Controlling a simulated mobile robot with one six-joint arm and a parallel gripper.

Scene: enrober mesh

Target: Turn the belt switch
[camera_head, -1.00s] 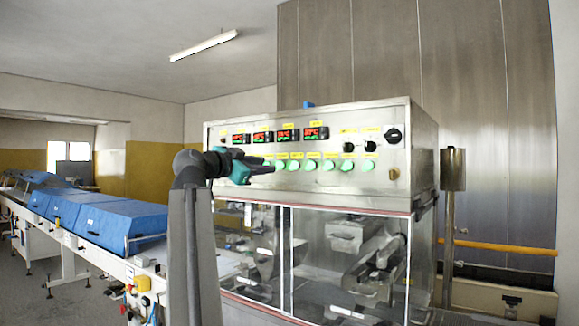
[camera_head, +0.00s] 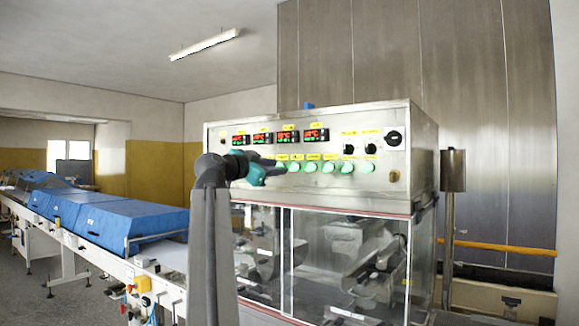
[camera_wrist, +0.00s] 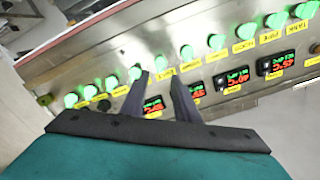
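The control panel (camera_head: 330,145) of a steel machine carries a row of lit green round switches (camera_head: 311,167) with yellow labels. I cannot tell for sure which is the belt switch; the labels are too small or blurred. My gripper (camera_head: 275,168) is at the left part of this row in the head view and hides some of the switches there. In the wrist view my gripper (camera_wrist: 158,76) has its two dark fingers apart, with nothing held between them. A green switch (camera_wrist: 161,62) and a yellow label (camera_wrist: 165,73) show just beyond the fingertips. Contact cannot be told.
Red and green digital displays (camera_head: 316,135) sit above the switch row. Black knobs (camera_head: 370,148) and a larger black rotary switch (camera_head: 393,138) are at the right. Clear windows (camera_head: 340,260) lie below. A conveyor with blue covers (camera_head: 120,222) stands at the left.

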